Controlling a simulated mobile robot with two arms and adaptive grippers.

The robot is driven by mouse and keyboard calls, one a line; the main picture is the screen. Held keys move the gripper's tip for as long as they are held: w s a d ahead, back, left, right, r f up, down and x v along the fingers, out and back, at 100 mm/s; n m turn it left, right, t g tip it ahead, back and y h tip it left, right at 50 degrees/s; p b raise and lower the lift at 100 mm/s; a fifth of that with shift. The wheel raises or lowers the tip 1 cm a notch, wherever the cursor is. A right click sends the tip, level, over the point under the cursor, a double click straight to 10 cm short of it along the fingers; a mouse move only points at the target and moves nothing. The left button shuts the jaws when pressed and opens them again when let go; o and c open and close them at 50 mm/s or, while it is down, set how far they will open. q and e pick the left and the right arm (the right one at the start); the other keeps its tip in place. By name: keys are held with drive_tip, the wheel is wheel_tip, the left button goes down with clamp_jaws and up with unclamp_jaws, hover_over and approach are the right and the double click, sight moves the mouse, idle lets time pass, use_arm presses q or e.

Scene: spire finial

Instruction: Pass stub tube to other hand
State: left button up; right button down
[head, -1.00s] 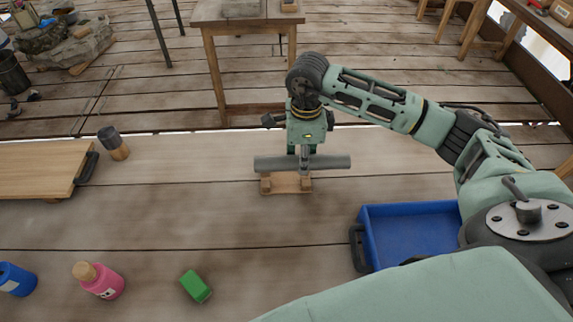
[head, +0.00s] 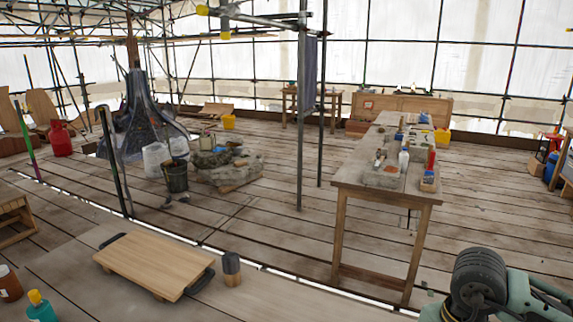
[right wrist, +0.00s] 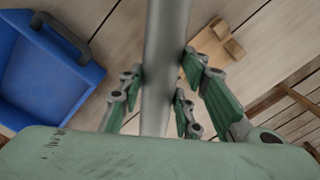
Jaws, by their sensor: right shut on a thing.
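The stub tube (right wrist: 168,35) is a plain grey cylinder running up the middle of the right wrist view. My right gripper (right wrist: 158,92) is shut on it, its green-padded fingers on both sides of the tube. The tube's ends are out of frame or hidden. In the head view only part of my right arm shows, in the lower right corner; neither the tube nor the right gripper is visible there. My left gripper is in neither view.
A small wooden rest (right wrist: 213,50) and a blue tray (right wrist: 45,75) lie below in the right wrist view. In the head view a wooden board (head: 150,262) with dark handles and a dark-topped cylinder (head: 231,269) sit on the near deck. A cluttered workbench (head: 350,190) stands beyond.

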drive_tip(key=s+a+n, duration=0.1)
drive_tip(key=a+n, duration=0.1)
drive_tip(key=n, duration=0.2)
drive_tip(key=s+a+r+n, duration=0.1)
drive_tip(key=a+n, duration=0.1)
drive_tip(key=n, duration=0.2)
drive_tip(key=s+a+n, duration=0.1)
drive_tip(key=a+n, duration=0.1)
drive_tip(key=n, duration=0.2)
drive_tip(key=shift+a+r, duration=0.3)
drive_tip(key=shift+r, duration=0.05)
drive_tip(key=n, duration=0.1)
drive_tip(key=s+a+n, duration=0.1)
drive_tip(key=n, duration=0.1)
drive_tip(key=shift+w+a+r, duration=0.1)
